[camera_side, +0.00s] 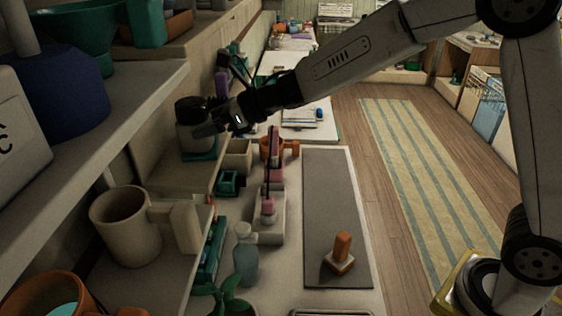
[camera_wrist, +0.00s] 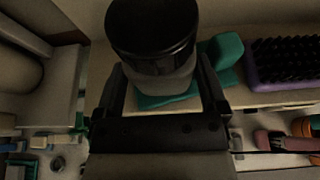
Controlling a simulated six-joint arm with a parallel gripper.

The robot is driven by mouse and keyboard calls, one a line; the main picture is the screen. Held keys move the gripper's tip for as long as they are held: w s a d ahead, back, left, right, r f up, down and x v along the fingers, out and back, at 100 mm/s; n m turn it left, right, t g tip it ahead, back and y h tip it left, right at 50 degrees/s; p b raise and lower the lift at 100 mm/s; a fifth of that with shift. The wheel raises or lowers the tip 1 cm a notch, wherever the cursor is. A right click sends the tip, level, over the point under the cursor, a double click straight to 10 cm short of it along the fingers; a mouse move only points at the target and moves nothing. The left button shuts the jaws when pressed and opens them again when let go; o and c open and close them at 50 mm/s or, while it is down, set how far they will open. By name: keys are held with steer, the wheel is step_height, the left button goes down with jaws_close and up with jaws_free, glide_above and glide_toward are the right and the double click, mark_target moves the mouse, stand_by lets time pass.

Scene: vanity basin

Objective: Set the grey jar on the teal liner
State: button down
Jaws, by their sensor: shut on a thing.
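The grey jar (camera_side: 194,136) with a black lid is upright at the shelf on the left in the side view. It also shows in the wrist view (camera_wrist: 158,78), between the two fingers. My gripper (camera_side: 207,130) is shut on the jar from the right; in the wrist view my gripper (camera_wrist: 163,90) has a finger on each side of it. The teal liner (camera_side: 204,156) shows beneath the jar in the side view, and its edge shows in the wrist view (camera_wrist: 160,101). I cannot tell whether the jar's base touches the liner.
A purple brush with black bristles (camera_wrist: 285,64) lies right of the jar in the wrist view. A teal block (camera_wrist: 225,56) stands close beside the right finger. A cream mug (camera_side: 127,226) stands on the nearer shelf. The grey mat (camera_side: 335,205) below is mostly clear.

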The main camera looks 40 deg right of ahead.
steer(key=shift+f, duration=0.1)
jaws_free()
steer(key=shift+s+d+r, duration=0.25)
steer(key=shift+r, duration=0.05)
steer(key=v, duration=1.1)
stand_by(0.6)
